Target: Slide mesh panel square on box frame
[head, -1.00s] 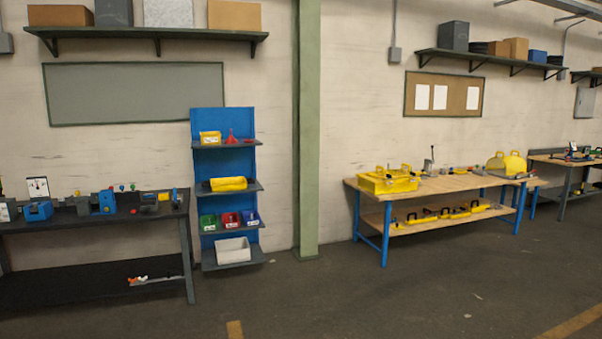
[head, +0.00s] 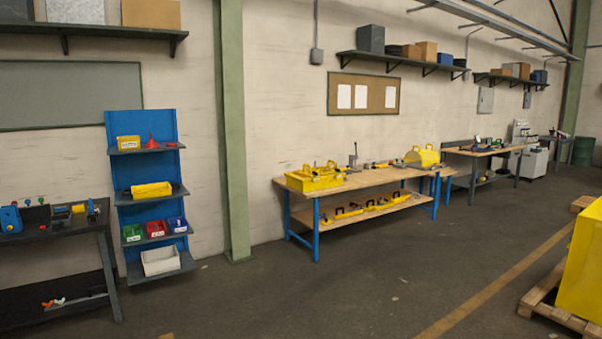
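I cannot make out a mesh panel or a box frame for certain at this distance. A yellow box-like assembly (head: 315,178) sits on the left end of a wooden workbench (head: 375,182) with blue legs. A rounded yellow piece (head: 422,156) stands near the right end of that bench. Several yellow parts with dark handles (head: 362,209) lie on the bench's lower shelf. Neither of my grippers is in the head view.
A blue rack (head: 143,190) with bins and a dark bench (head: 60,225) stand at the left. A green column (head: 233,130) rises between rack and workbench. A large yellow block (head: 582,265) on a wooden pallet (head: 555,300) is at the right. The floor before the workbench is clear.

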